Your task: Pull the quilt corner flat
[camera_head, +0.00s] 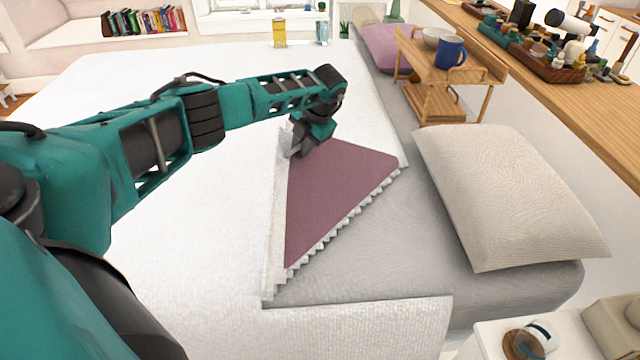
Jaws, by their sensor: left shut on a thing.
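The white quilt (205,245) covers most of the bed. Its corner is folded back, so a mauve underside (330,190) shows as a triangle with a pale scalloped edge along the grey sheet (400,235). My left gripper (292,145) is at the upper left end of the mauve flap, shut on the folded-back quilt there. The arm and wrist hide part of the quilt and most of the fingertips. My right gripper is not in view.
A cream pillow (505,190) lies right of the fold. A small wooden tray table (440,75) with a blue mug (449,52) stands beyond it, near a purple pillow (385,45). A wooden counter (560,95) runs along the right.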

